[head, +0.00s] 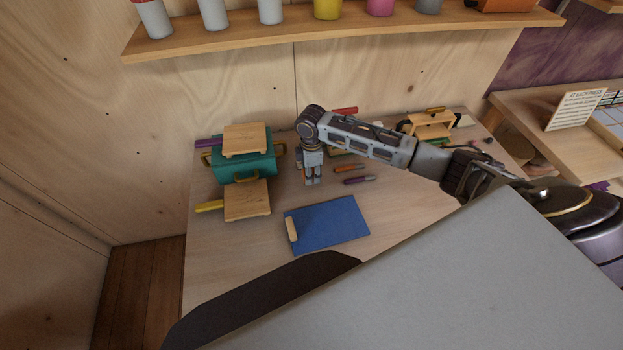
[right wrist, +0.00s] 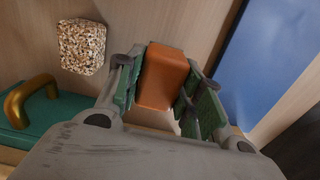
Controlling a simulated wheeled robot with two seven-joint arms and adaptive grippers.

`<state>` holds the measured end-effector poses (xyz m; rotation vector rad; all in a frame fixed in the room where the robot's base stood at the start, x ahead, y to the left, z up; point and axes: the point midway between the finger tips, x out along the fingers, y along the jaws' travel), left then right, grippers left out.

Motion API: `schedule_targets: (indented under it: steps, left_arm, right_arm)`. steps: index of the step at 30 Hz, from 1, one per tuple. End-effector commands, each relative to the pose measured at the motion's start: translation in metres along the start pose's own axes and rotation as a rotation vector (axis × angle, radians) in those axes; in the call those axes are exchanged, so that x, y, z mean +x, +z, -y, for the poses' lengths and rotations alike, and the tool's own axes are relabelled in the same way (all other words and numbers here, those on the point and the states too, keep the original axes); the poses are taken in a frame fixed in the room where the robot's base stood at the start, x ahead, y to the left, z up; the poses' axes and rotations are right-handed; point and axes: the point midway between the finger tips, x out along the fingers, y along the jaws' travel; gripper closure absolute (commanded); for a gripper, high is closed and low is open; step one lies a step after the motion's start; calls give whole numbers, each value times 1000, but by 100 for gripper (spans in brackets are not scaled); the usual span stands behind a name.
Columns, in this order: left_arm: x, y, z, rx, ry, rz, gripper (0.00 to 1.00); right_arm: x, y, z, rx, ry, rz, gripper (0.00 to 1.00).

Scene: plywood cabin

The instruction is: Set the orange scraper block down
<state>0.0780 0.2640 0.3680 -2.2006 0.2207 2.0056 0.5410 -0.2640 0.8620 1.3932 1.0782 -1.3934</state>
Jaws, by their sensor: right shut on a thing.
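My right gripper (head: 313,182) points down over the table, right of the teal pot and behind the blue clipboard. In the right wrist view its green-padded fingers (right wrist: 160,95) are shut on the orange scraper block (right wrist: 163,77). The block sits between the fingers with its far end sticking out past them. In the head view the block is hidden by the gripper. I cannot tell whether the block touches the table (head: 225,260). My left gripper is not in view.
The blue clipboard (head: 335,224) lies in front. Orange (head: 349,168) and purple (head: 359,180) markers lie to the right. A speckled block (right wrist: 82,46) is near the gripper. A wooden stand (head: 430,130) is farther right.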

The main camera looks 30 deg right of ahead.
Motion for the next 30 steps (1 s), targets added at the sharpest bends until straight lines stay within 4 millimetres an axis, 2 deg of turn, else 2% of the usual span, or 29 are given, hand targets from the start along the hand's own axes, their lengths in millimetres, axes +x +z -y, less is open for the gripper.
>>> schedule_targets:
  steps: [12, 27, 28, 30]
  left_arm:
    - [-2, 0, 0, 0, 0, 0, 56]
    - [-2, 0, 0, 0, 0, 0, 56]
    - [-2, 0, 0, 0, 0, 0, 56]
    - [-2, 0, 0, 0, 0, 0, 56]
  right_arm:
    - [34, 0, 0, 0, -1, 0, 85]
    - [40, 0, 0, 0, 0, 1, 85]
    - [40, 0, 0, 0, 0, 1, 62]
    - [40, 0, 0, 0, 0, 1, 53]
